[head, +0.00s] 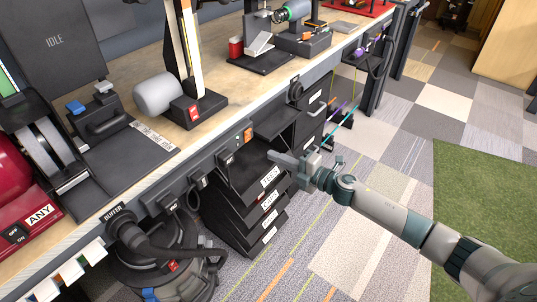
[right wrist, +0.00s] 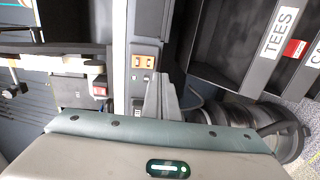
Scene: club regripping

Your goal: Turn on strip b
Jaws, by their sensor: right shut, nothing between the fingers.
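A dark power strip (head: 205,163) runs along the bench's front edge, with plugs and cords hanging from it. An orange switch (head: 248,134) sits at its right end. The right wrist view shows the orange switch (right wrist: 142,61) with a small green light just below it. I cannot read a letter that marks it as strip b. My right gripper (head: 274,156) is shut and empty, in front of the bench and below and right of the switch. In the right wrist view its closed fingers (right wrist: 160,92) point toward the switch, apparently short of it. My left gripper is not in view.
Black stacked bins (head: 245,205) with white labels, one reading TEES, stand under the bench. A black vacuum-like machine (head: 165,265) with a hose is to their left. An open shelf (head: 275,122) juts out near my gripper. The carpeted floor at right is clear.

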